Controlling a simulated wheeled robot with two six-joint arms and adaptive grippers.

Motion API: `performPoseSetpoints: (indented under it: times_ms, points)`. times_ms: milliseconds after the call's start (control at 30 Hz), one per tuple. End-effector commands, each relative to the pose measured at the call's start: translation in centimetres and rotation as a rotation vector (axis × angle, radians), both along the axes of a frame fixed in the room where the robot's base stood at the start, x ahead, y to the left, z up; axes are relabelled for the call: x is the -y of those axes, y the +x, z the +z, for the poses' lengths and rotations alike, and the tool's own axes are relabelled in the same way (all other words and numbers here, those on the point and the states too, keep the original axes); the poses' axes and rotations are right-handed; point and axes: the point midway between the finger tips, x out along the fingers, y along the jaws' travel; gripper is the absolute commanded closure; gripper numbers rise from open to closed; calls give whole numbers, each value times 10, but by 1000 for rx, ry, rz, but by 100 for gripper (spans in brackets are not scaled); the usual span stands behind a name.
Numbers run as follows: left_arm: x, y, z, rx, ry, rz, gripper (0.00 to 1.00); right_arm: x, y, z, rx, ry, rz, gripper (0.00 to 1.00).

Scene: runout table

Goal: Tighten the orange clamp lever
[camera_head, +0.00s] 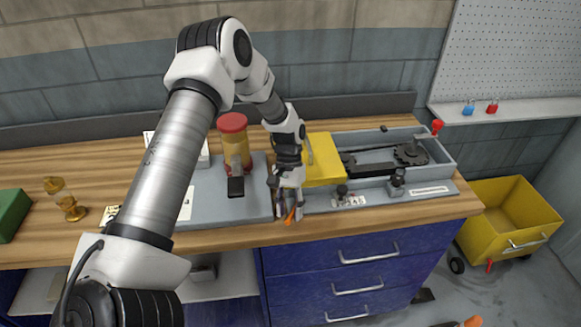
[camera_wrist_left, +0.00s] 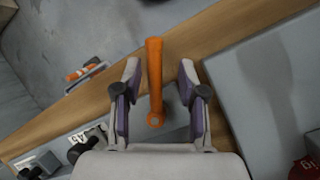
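The orange clamp lever (camera_wrist_left: 155,80) lies between the two fingers of my left gripper (camera_wrist_left: 158,88) in the left wrist view, with a gap on each side. Its round pivot end is nearest the gripper's palm. In the head view only a small bit of the orange lever (camera_head: 290,217) shows at the front edge of the grey fixture, below my left gripper (camera_head: 287,207). The left fingers are open around the lever and do not appear to touch it. My right gripper is not in view.
The grey fixture (camera_head: 400,193) has a yellow cover (camera_head: 322,160), black knobs and a red-knobbed handle (camera_head: 437,127). A red-lidded jar (camera_head: 236,145) stands to the left of my gripper. A yellow wheeled bin (camera_head: 505,222) stands on the floor at right. Blue drawers (camera_head: 340,270) are below.

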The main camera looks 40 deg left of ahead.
Motion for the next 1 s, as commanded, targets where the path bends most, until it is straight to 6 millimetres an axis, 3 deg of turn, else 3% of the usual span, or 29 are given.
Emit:
performPoseSetpoints:
  times_ms: [267, 700, 1000]
  points:
    - [-4, 6, 13, 5, 0, 2, 59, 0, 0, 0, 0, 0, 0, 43]
    - [-34, 35, 101, 2, -1, 2, 59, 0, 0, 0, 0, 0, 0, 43]
    - [-37, 37, 108, -1, -2, 1, 59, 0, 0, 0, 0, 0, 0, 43]
